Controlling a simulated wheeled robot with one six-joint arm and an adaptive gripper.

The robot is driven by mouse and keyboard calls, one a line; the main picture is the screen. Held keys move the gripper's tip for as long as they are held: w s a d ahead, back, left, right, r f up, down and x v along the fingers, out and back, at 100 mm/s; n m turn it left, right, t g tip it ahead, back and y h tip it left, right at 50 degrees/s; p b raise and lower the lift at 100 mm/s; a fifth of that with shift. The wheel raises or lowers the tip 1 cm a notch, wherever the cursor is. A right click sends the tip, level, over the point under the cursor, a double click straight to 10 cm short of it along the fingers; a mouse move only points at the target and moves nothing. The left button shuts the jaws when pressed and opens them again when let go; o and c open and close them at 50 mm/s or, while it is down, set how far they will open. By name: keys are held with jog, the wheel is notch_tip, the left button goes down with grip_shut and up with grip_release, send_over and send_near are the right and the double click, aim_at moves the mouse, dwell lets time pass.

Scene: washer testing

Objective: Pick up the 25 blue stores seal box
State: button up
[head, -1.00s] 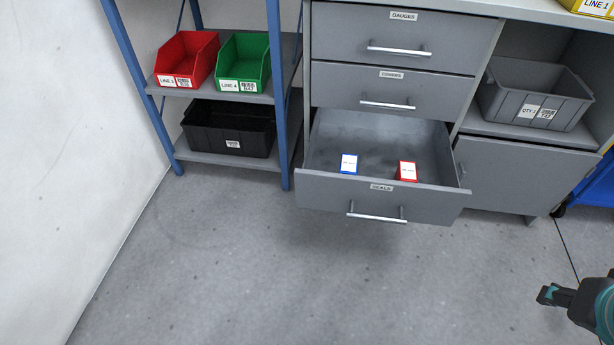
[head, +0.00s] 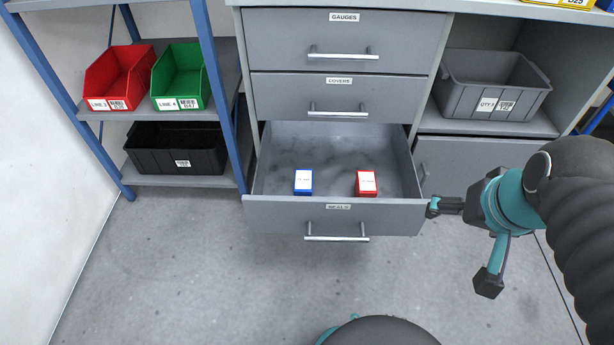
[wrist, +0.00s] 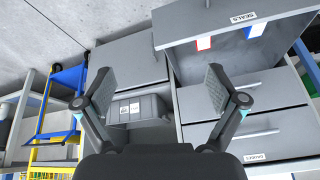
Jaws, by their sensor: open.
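The blue box (head: 303,182) with a white label lies in the open bottom drawer (head: 395,218), which is labelled SEALS, near its front left. A red box (head: 367,183) with a white label lies to its right in the same drawer. In the wrist view the blue box (wrist: 257,29) and the red box (wrist: 204,43) show upside down near the top. My gripper (head: 434,207) is just right of the drawer in the head view, apart from both boxes. In the wrist view my gripper (wrist: 160,92) has its fingers spread with nothing between them.
Closed GAUGES (head: 343,36) and COVERS (head: 337,97) drawers sit above. A grey bin (head: 470,95) stands on the shelf at right. Blue-framed shelving at left holds a red bin (head: 118,78), a green bin (head: 179,78) and a black bin (head: 175,150). The floor before the drawer is mostly clear.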

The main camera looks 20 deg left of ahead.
jog(key=w+a+f+m+g+y+b, duration=0.3)
jog(key=w+a+f+m+g+y, duration=0.35)
jog(key=w+a+f, duration=0.4)
jog(key=m+g+y+b, duration=0.2)
jog(key=m+y+b, duration=0.1)
jog(key=m+y, duration=0.4)
send_near(305, 180)
jog(key=shift+m+h, duration=0.45)
jog(key=shift+m, duration=0.1)
jog(key=x, duration=0.5)
jog(key=shift+w+a+r, duration=0.2)
jog(key=shift+a+r, duration=0.1)
jog(key=shift+r, duration=0.05)
jog(key=shift+b+x, duration=0.7)
jog(key=shift+x, duration=1.95)
jog(key=shift+s, duration=0.1)
jog(key=c, duration=1)
